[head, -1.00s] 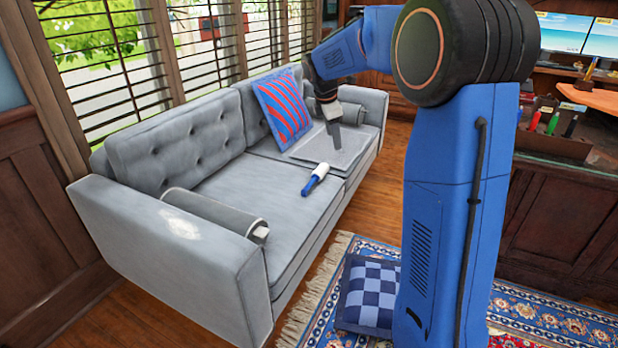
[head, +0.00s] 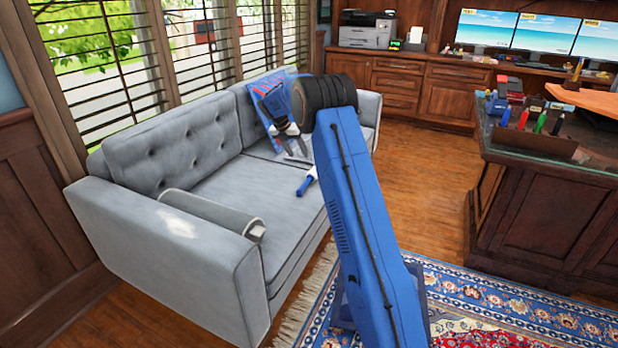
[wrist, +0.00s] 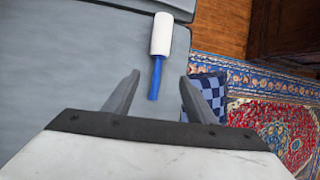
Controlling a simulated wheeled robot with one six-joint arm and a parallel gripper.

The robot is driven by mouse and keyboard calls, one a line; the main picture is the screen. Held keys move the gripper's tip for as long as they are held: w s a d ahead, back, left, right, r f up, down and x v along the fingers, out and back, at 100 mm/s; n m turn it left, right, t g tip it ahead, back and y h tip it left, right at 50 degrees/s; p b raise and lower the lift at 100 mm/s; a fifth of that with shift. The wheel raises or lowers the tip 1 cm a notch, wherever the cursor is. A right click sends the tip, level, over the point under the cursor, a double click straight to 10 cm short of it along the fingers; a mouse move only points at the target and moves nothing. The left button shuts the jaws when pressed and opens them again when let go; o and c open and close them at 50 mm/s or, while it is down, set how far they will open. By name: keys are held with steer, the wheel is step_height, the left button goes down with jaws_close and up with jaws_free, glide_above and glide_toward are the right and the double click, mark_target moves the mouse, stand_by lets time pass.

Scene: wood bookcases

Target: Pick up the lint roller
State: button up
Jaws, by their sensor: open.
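The lint roller (head: 307,182) lies on the grey sofa seat, near its front edge. It has a blue handle and a white roll. In the wrist view the lint roller (wrist: 160,47) lies ahead of my gripper (wrist: 156,90), with the white roll farther away and the blue handle pointing back towards the gap between the fingers. My gripper is open and empty, and the handle's end shows between the fingertips in the picture. In the head view my gripper (head: 294,152) is over the sofa seat just behind the roller; my arm hides part of the roll.
A grey bolster (head: 212,213) lies at the near end of the sofa (head: 170,259). A red and blue striped pillow (head: 262,90) leans on the backrest, partly behind my arm. A blue checkered cushion (wrist: 208,91) lies on the patterned rug (head: 480,300). A desk (head: 560,195) stands at right.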

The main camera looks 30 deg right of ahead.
mark_target(310, 177)
steer(key=x, duration=1.7)
steer(key=shift+w+f, duration=0.1)
steer(key=shift+f, duration=0.1)
steer(key=shift+c, duration=0.6)
steer(key=c, duration=0.8)
steer(key=shift+r, duration=0.1)
steer(key=shift+c, duration=0.2)
step_height(310, 177, up, 10)
